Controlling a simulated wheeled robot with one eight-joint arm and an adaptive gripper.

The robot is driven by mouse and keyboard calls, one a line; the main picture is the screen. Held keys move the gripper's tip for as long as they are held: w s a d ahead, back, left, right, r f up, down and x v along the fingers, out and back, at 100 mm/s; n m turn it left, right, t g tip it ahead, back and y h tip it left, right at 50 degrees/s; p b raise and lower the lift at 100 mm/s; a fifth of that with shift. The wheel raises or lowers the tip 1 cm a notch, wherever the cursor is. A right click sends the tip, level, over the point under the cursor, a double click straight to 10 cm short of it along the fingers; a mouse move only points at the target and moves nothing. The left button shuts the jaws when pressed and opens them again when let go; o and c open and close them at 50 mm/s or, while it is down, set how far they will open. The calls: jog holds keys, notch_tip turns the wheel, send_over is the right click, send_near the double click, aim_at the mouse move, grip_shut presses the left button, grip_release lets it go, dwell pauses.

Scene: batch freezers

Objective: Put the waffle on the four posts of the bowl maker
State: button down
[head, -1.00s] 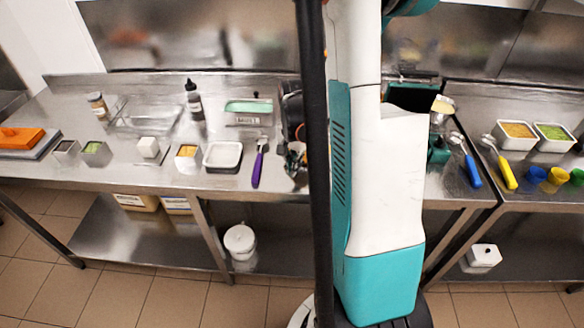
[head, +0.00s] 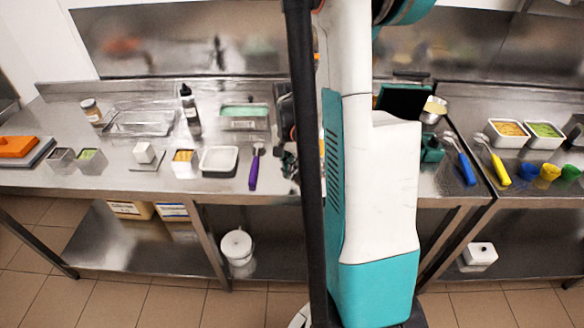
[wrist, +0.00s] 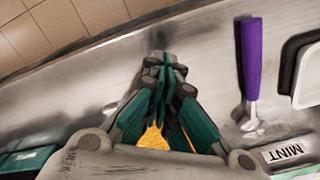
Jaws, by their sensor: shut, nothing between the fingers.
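My gripper (wrist: 163,68) is shut and empty, with its teal fingers together over the steel worktop in the wrist view. In the head view my gripper (head: 289,164) shows only in part, left of and behind a dark pole. A golden-yellow patch (wrist: 153,139) shows behind and between the finger links in the wrist view. It may be the waffle, but its outline is mostly covered. I cannot make out the bowl maker or its four posts. My column and arm hide the middle of the worktop.
A purple-handled scoop (head: 254,168) lies close to my gripper, with a white tub (head: 219,161) left of it. A clear tray (head: 139,122), dark bottle (head: 190,109) and small containers stand farther left. Blue (head: 465,168) and yellow (head: 499,171) scoops lie right of my column.

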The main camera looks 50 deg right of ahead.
notch_tip(320, 180, up, 10)
jog(key=a+p, duration=0.1)
jog(key=p, duration=0.1)
jog(key=shift+a+p, duration=0.25)
jog(key=shift+p, duration=0.1)
jog(key=shift+s, duration=0.1)
